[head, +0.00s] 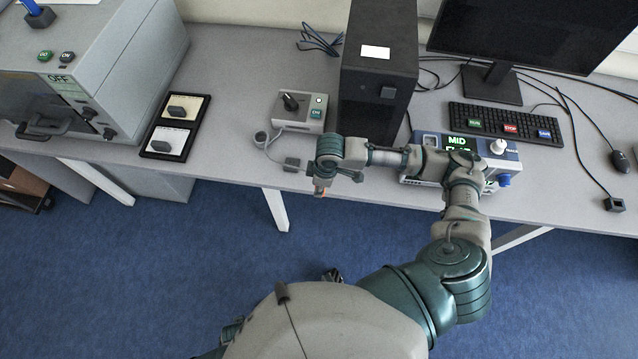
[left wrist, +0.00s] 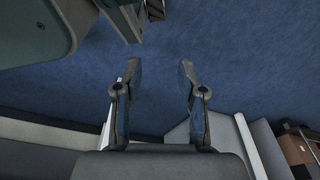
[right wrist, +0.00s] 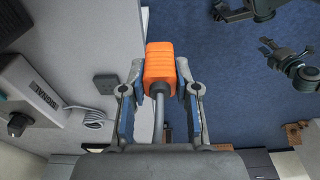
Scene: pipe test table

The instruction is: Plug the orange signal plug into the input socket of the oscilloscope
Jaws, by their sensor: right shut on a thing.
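The orange signal plug (right wrist: 160,62) is between the fingers of my right gripper (right wrist: 160,75), which is shut on it. A grey cable runs from the plug back toward the wrist. In the head view my right gripper hangs at the table's front edge, with a bit of orange below it. The oscilloscope (head: 432,141), a blue-and-white box with a green display, stands to its right, partly covered by my right arm. I cannot make out its input socket. My left gripper (left wrist: 160,70) is open and empty above the blue floor.
A signal box (head: 299,114) with a black knob stands on the table; it also shows in the right wrist view (right wrist: 30,95). A small dark block (head: 291,163) lies near the front edge. A black computer tower (head: 378,85) and keyboard (head: 508,124) stand behind.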

